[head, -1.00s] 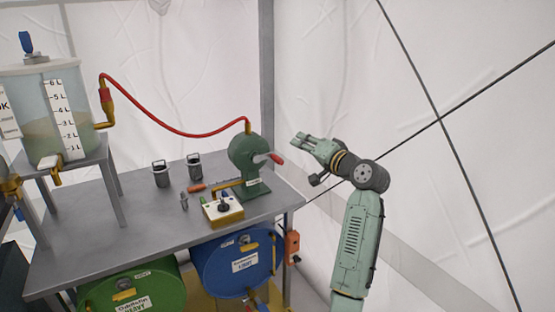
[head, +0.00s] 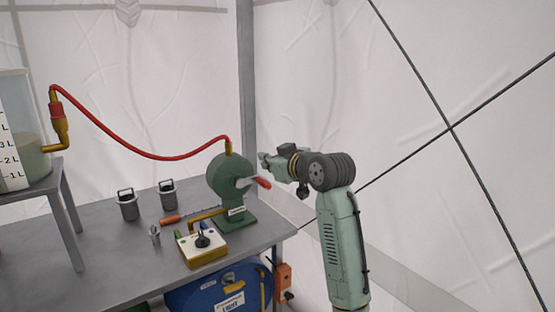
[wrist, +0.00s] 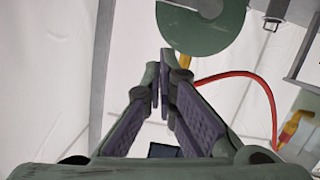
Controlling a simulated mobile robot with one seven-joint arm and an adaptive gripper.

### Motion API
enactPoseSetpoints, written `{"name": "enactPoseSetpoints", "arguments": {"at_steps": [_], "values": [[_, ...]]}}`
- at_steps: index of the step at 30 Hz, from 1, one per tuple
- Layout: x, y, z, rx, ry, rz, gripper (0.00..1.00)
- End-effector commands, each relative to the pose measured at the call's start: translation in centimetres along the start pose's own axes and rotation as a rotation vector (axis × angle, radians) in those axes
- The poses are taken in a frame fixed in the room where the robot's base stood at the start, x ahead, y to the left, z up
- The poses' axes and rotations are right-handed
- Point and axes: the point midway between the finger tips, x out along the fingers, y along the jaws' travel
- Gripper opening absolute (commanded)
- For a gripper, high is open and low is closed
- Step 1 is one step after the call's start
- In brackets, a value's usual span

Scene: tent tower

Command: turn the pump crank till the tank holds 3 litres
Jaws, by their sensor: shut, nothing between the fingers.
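The green pump (head: 228,178) stands at the right end of the grey table. Its crank has a pale arm and a red handle (head: 263,182) pointing right. The pump's round body (wrist: 210,35) also shows at the top of the wrist view, with part of the pale crank arm. My gripper (head: 264,160) is beside the pump, just above the red handle in the head view. Its fingers (wrist: 164,68) are together and empty; contact with the crank cannot be told. The clear tank (head: 30,150) is cut off at the left edge; its contents stand around the 3 L mark, exact level unclear.
A red hose (head: 150,156) joins tank and pump. Two grey canisters (head: 128,205), a control box (head: 203,245) and an orange-handled tool (head: 170,219) lie on the table (head: 110,255). A blue drum (head: 215,296) is below. A tent pole stands behind the pump.

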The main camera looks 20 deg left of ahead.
Motion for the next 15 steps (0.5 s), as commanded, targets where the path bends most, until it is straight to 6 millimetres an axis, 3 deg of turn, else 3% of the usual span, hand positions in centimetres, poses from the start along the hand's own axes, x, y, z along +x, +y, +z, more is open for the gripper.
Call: {"name": "enactPoseSetpoints", "arguments": {"at_steps": [3, 9, 15], "values": [[2.5, 0.0, -0.2, 0.002, -0.002, -0.002, 0.00], [3.0, 0.1, 2.9, 0.004, -0.001, 0.000, 0.00], [3.2, 0.0, 3.9, 0.003, 0.001, 0.001, 0.00]]}}
